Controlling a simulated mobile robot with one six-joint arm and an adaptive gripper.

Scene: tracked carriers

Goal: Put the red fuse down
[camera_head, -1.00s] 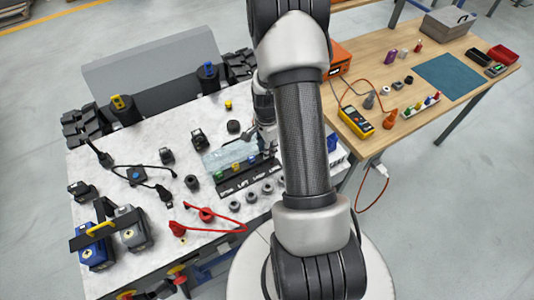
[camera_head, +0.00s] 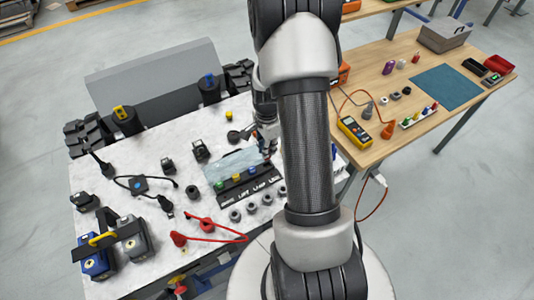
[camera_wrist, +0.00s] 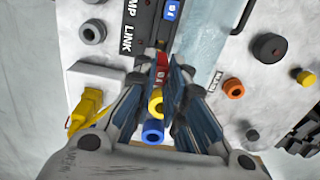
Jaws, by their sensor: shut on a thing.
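In the wrist view my gripper (camera_wrist: 162,75) is shut on the red fuse (camera_wrist: 162,63), which shows between the fingertips. The fuse is beside the LINK end of the black labelled fuse block (camera_wrist: 139,35); whether it touches the block I cannot tell. A blue fuse (camera_wrist: 172,10) stands in the block. In the head view the block (camera_head: 245,190) holds green (camera_head: 220,187), yellow (camera_head: 236,178) and blue (camera_head: 252,170) fuses. My gripper (camera_head: 266,132) is at its right end, partly hidden by my arm. The red fuse is hidden there.
A clear sheet (camera_wrist: 205,40) lies beside the block. Grey rings (camera_head: 251,208) lie in front of it. A wooden table (camera_head: 415,55) stands at right.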

